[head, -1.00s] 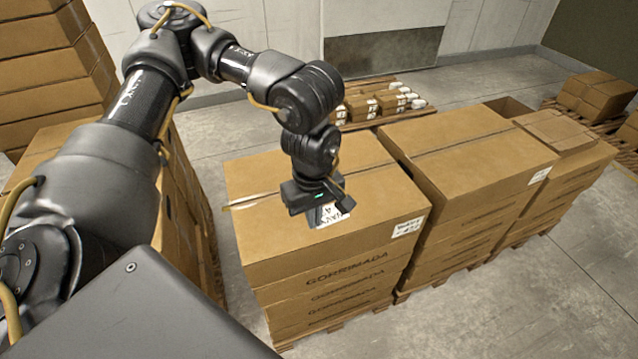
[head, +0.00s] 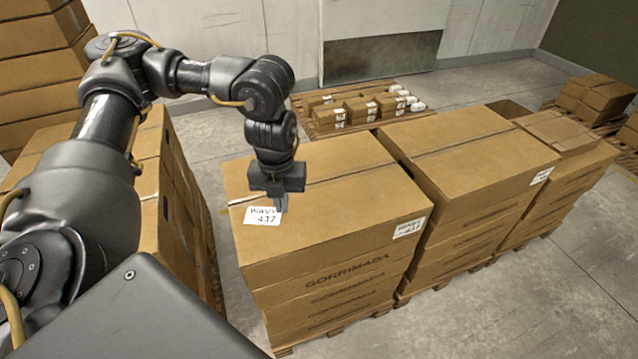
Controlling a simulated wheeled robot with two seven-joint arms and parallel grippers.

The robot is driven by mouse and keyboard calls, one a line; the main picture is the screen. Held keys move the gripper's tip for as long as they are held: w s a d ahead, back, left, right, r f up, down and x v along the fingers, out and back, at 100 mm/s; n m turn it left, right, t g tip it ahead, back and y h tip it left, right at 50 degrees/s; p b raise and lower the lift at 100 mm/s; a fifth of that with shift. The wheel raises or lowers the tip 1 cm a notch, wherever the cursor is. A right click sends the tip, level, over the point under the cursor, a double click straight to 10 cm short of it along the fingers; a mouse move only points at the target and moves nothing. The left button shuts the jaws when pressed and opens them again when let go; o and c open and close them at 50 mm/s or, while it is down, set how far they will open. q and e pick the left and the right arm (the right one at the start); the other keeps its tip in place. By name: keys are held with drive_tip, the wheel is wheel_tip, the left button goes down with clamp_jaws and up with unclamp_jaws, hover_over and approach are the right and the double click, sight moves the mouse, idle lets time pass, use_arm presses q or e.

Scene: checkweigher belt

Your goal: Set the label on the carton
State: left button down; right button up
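The white label (head: 261,216), printed with black lettering and the number 437, shows face up at the left part of the near carton's top. The carton (head: 345,213) is brown, taped along its top, and is the top one of a stack. My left gripper (head: 281,207) points down over the carton's top, its fingers at the label's right edge. It appears shut on that edge, though the fingers are seen nearly side-on. I cannot tell whether the label touches the carton or hovers just above it. My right gripper is not in view.
Another label (head: 408,228) is on the carton's right front corner. A second carton stack (head: 470,165) stands close on the right. A low pallet with small boxes (head: 360,110) is behind. Tall carton stacks (head: 45,75) stand at the left. Grey floor lies open at the lower right.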

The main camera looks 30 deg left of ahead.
use_arm(q)
drive_tip(key=w+a+f, duration=0.1)
drive_tip(key=w+f, duration=0.3)
drive_tip(key=w, duration=0.5)
hover_over(311, 208)
wheel_tip(311, 208, down, 6)
drive_tip(key=shift+s+r, duration=0.1)
drive_tip(key=shift+r, duration=0.1)
drive_tip(key=shift+f, duration=1.75)
drive_tip(key=shift+f, duration=0.2)
drive_tip(key=c, duration=1.7)
unclamp_jaws()
drive_tip(key=shift+r, duration=0.15)
wheel_tip(311, 208, up, 12)
drive_tip(key=shift+r+p, duration=0.15)
drive_tip(key=shift+p, duration=0.15)
